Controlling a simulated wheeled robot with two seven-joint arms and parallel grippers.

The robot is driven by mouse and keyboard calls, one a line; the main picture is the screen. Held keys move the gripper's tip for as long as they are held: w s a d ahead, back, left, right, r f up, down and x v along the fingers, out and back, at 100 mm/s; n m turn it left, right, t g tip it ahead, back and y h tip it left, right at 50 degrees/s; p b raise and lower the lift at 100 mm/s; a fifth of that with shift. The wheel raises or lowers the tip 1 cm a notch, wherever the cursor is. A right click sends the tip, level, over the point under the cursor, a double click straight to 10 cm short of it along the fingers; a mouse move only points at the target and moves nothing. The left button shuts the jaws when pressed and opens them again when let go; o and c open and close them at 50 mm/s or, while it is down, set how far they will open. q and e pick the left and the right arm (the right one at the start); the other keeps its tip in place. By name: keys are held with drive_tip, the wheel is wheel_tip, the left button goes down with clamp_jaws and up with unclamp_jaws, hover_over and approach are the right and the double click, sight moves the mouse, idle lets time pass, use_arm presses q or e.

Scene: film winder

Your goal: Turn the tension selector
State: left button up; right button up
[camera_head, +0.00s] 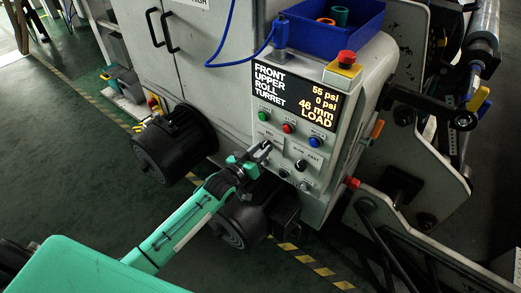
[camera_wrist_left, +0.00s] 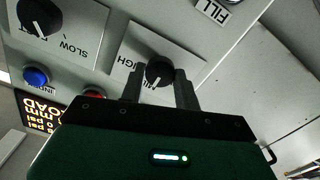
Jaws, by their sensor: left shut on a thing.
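The tension selector, a round black knob (camera_wrist_left: 160,72) with a white pointer line, sits on a light plate on the grey control panel (camera_head: 328,118). In the left wrist view the fingers of my left gripper (camera_wrist_left: 160,84) lie on either side of this knob and are shut on it. The pointer slants down and left in that view. The plate's lettering is upside down and partly hidden. In the head view my left gripper (camera_head: 261,153) reaches the panel's lower left, and the knob is largely hidden by it. My right gripper is not in view.
A slow-fast knob (camera_head: 300,165) is beside the gripper, below green (camera_head: 263,116), red (camera_head: 288,127) and blue (camera_head: 314,141) buttons. A red emergency button (camera_head: 346,57) and a blue bin (camera_head: 330,30) are on top. Black motors (camera_head: 175,145) stand at lower left.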

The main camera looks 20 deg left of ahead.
use_arm(q)
drive_tip(key=shift+r+m+p, duration=0.1)
drive_tip(key=shift+m+p, duration=0.45)
drive_tip(key=shift+m, duration=0.35)
drive_tip(key=m+p, duration=0.1)
drive_tip(key=m, duration=0.1)
drive_tip(key=shift+m, duration=0.3)
drive_tip(key=m+p, duration=0.1)
drive_tip(key=m, duration=0.3)
drive_tip(key=shift+m+p, duration=0.4)
drive_tip(key=shift+m, duration=1.2)
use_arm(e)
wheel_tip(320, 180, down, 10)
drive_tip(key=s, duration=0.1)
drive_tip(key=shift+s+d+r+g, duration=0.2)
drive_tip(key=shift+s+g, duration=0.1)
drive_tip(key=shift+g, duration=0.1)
use_arm(q)
drive_tip(key=o, duration=1)
drive_tip(key=shift+s, duration=0.1)
